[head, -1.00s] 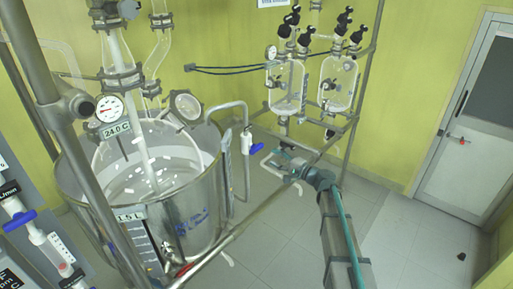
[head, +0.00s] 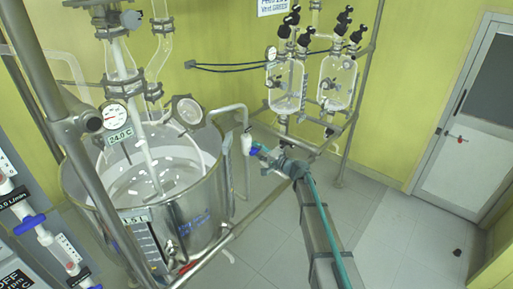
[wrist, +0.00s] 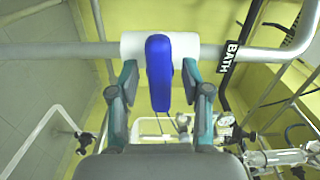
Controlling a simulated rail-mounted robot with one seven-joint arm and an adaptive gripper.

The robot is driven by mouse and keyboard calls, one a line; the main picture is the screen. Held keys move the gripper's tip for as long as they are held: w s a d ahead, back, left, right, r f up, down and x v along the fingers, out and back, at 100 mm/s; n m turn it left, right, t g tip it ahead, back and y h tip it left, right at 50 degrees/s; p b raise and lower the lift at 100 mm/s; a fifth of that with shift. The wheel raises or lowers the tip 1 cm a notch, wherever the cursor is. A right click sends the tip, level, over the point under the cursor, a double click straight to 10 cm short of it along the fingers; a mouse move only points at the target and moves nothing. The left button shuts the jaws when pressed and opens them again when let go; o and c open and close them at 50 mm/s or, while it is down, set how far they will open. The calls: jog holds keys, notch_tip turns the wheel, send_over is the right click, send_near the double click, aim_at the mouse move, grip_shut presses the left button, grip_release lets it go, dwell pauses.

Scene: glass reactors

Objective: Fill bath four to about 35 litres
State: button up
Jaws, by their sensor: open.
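The bath (head: 208,205) is a round metal tub at the left in the head view, with a glass vessel inside it. A small display (head: 135,218) on its front reads about 1.5 L. A pipe with a white valve (head: 247,142) stands at its right side. In the wrist view, the valve's blue handle (wrist: 159,72) stands between the two teal fingers of my gripper (wrist: 158,98), with gaps on both sides. The white valve body (wrist: 187,45) is just beyond the fingertips. A black label (wrist: 229,56) beside it reads BATH. My gripper (head: 262,153) is open.
A round dial (head: 116,116) with a 24.0 C display is above the bath. Metal frame poles (head: 95,195) cross in front of the bath. Two glass vessels (head: 287,87) hang on a rack at the back. Blue-handled flow valves (head: 30,224) are at the left edge.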

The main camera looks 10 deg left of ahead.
jog(key=shift+w+a, duration=0.2)
grip_shut()
jog(key=shift+f+b, duration=0.15)
jog(key=shift+b, duration=0.15)
jog(key=shift+b, duration=0.45)
jog(key=shift+m+b, duration=0.4)
jog(key=shift+b, duration=0.2)
